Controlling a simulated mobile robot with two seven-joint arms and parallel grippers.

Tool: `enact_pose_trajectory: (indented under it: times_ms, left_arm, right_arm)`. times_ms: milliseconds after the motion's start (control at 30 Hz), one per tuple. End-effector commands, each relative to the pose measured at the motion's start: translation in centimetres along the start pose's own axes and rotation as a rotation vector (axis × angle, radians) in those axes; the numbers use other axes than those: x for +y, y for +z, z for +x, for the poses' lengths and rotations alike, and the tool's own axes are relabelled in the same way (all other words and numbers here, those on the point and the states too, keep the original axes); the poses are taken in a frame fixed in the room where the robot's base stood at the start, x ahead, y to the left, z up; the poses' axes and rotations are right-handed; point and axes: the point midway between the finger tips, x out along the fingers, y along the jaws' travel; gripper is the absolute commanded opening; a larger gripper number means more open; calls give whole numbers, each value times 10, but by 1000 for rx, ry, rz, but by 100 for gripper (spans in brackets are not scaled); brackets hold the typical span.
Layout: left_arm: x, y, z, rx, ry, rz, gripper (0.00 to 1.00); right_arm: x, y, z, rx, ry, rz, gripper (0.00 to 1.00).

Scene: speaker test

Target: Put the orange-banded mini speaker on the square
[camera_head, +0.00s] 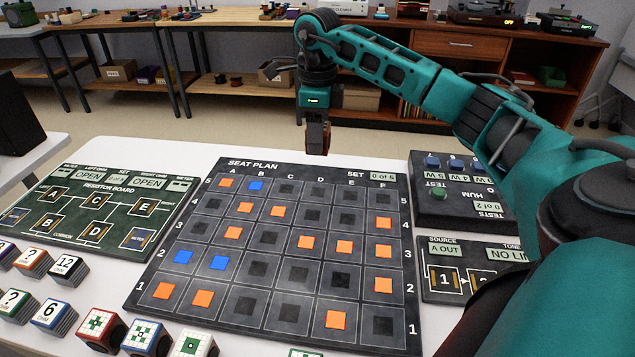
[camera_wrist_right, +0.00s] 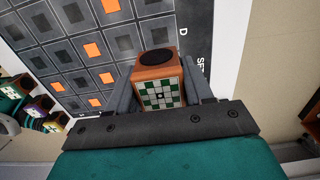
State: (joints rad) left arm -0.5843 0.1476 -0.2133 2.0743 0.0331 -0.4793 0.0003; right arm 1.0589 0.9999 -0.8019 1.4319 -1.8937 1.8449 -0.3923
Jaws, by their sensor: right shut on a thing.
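My right gripper (camera_head: 316,118) hangs beyond the far edge of the seat plan board, shut on an orange-brown cube, the mini speaker (camera_head: 317,140). In the right wrist view the speaker (camera_wrist_right: 157,72) sits between the fingers (camera_wrist_right: 160,92), showing a dark round disc on one face and a green-and-white checker pattern on another. It appears held above the table level. The dark seat plan board (camera_head: 143,291) has columns A to F and rows 1 to 5, with several orange squares, some blue squares and dark ones. Which square is meant cannot be told. My left gripper is out of view.
Cubes with red (camera_head: 100,331), blue (camera_head: 147,338) and green (camera_head: 194,345) trim stand along the front. Several numbered cubes (camera_head: 66,269) stand at left. A resistor board (camera_head: 115,205) lies left; a hum test panel (camera_head: 447,207) and a source panel (camera_head: 445,292) lie right.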

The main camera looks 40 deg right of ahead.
Motion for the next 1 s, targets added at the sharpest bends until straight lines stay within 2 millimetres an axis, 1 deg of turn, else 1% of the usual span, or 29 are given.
enact_pose_trajectory:
  times_ms: [33,100,233,467,700,767,1000]
  left_arm:
    - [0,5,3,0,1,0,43]
    - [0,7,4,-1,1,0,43]
    - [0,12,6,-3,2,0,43]
    - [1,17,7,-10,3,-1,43]
    - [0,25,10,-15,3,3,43]
    - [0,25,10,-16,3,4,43]
    - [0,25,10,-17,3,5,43]
  right_arm:
    - [0,-1,18,4,3,0,18]
    - [1,-1,35,3,3,0,18]
    - [0,0,57,1,1,0,18]
    - [0,0,73,0,0,0,18]
    - [0,0,108,0,1,0,18]
    - [0,0,111,-1,0,0,18]
    - [0,0,110,-1,0,0,18]
